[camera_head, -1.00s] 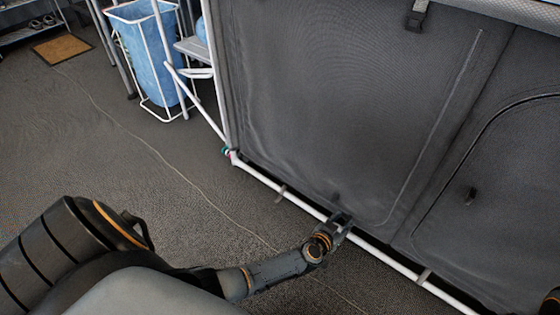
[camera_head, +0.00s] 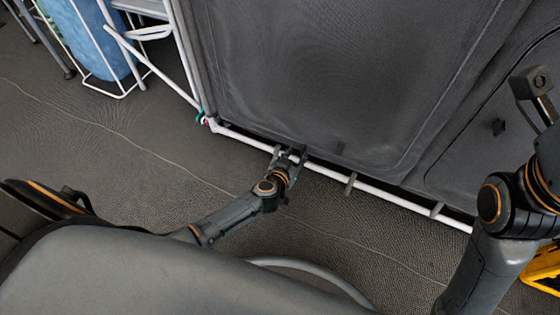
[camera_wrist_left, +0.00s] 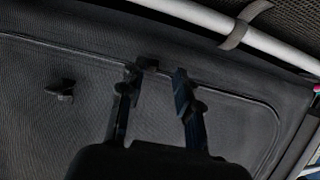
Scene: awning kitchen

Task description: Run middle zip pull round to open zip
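The dark grey fabric panel (camera_head: 330,75) carries a curved zip line; in the left wrist view the zip line (camera_wrist_left: 250,98) bends round a lower corner. My left gripper (camera_head: 291,154) is at the panel's lower edge, by the white pole. In the left wrist view its two fingers (camera_wrist_left: 156,76) stand apart over the zip line. A small dark piece (camera_wrist_left: 147,63) shows by the left fingertip; I cannot tell if it is the zip pull or part of the finger. My right gripper (camera_head: 532,90) is raised at the right, in front of the fabric; its finger gap is unclear.
A dark tab (camera_head: 340,148) is on the panel right of my left gripper; it also shows in the wrist view (camera_wrist_left: 62,90). Another tab (camera_head: 499,127) is on the right panel. The white pole (camera_head: 390,197) runs along the bottom. A blue bin (camera_head: 100,40) stands upper left.

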